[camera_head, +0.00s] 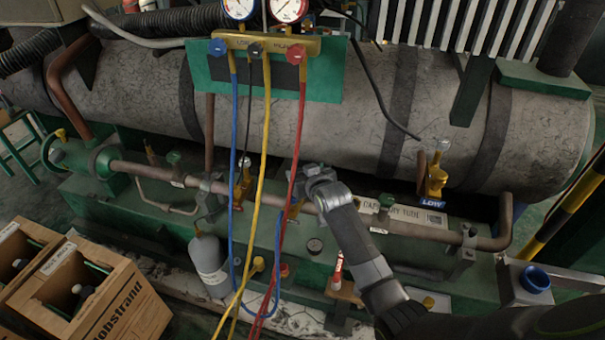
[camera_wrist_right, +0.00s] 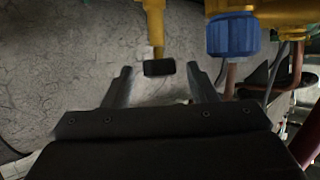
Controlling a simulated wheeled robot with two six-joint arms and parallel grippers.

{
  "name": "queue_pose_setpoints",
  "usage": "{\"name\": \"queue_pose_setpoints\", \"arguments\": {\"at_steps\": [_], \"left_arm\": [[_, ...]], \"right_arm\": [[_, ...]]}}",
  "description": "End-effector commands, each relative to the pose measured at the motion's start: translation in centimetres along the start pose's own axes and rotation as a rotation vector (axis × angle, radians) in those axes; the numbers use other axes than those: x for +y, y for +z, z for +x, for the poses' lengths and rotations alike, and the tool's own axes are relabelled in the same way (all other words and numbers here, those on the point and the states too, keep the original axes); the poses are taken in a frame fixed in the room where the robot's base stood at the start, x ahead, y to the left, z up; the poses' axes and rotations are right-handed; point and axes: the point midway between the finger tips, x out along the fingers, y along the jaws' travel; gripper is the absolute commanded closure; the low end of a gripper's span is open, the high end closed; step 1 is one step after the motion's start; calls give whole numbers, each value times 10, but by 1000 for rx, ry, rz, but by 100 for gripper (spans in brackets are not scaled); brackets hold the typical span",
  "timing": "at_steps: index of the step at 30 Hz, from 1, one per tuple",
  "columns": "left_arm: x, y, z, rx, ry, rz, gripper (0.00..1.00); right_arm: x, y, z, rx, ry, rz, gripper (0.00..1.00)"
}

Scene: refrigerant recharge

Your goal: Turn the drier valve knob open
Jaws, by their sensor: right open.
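A small black knob (camera_wrist_right: 158,68) on a yellow stem (camera_wrist_right: 154,25) shows in the right wrist view, between the two fingertips of my right gripper (camera_wrist_right: 165,78). The fingers are open, with gaps on both sides of the knob; I cannot tell how deep it sits between them. A blue ribbed knob (camera_wrist_right: 232,35) on a yellow body is to its right. In the head view my right gripper (camera_head: 316,174) is near the copper pipe, beside the red hose. It largely hides the yellow valve (camera_head: 294,209) there. No label marks the drier valve clearly. My left gripper is out of view.
Blue (camera_head: 234,130), yellow (camera_head: 263,150) and red hoses hang from the gauge manifold (camera_head: 265,45), close left of my gripper. The large grey tank (camera_head: 340,95) lies behind. A grey cylinder (camera_head: 209,262) and wooden crates (camera_head: 130,305) stand lower left.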

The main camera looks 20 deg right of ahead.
Motion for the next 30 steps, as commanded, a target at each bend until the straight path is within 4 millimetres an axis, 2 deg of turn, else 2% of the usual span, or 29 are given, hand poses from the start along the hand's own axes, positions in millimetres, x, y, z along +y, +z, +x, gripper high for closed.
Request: {"name": "queue_pose_setpoints", "arguments": {"at_steps": [4,14,30], "left_arm": [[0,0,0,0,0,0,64],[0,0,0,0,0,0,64],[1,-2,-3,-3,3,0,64]], "right_arm": [[0,0,0,0,0,0,49],[0,0,0,0,0,0,92],[3,0,0,0,-98,-42,92]]}}
